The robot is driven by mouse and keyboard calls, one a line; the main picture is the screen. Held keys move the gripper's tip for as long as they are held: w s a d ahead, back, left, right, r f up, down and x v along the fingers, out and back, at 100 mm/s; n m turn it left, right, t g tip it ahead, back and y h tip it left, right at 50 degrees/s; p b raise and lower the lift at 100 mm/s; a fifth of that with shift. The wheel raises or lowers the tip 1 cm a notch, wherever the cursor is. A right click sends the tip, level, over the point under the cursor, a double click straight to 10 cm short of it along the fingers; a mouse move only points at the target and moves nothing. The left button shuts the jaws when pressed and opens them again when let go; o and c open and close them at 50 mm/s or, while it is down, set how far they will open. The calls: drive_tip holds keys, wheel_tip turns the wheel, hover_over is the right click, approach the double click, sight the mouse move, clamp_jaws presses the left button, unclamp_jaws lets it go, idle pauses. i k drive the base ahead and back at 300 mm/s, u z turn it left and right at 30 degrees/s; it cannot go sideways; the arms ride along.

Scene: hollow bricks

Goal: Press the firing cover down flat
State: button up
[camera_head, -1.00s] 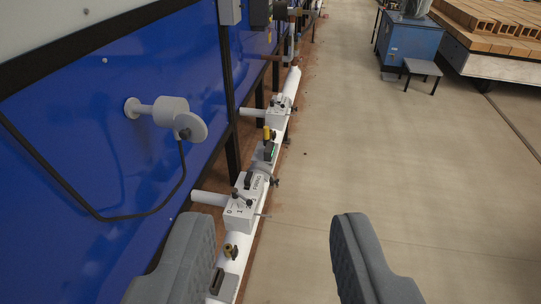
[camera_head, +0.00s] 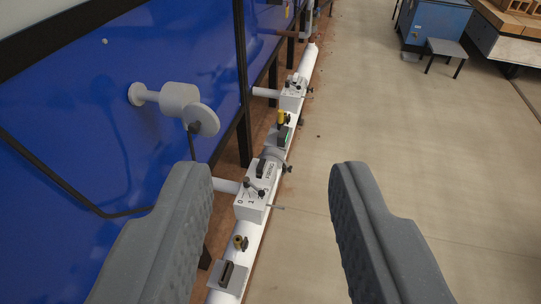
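My gripper (camera_head: 272,180) is open and empty, its two dark grey padded fingers wide apart above the white pipe (camera_head: 250,240). Between the fingers, a white box (camera_head: 258,190) sits on the pipe. It carries 0 and 1 marks, a small lever, a dark block and lettering too small to read surely. I cannot tell for certain which part is the firing cover. A grey plate with a dark handle (camera_head: 228,275) lies on the near pipe, close to the left finger. A brass fitting (camera_head: 239,243) stands between plate and box.
A blue wall (camera_head: 90,130) runs along the left, with a grey disc fitting (camera_head: 203,120) sticking out. A second white box (camera_head: 292,94) and a yellow-topped part (camera_head: 282,118) sit farther along the pipe. The floor (camera_head: 390,140) to the right is clear up to a stool (camera_head: 446,48).

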sight(271, 155)
drive_tip(key=z, duration=0.3)
drive_tip(key=i, duration=2.15)
drive_tip(key=u, duration=0.15)
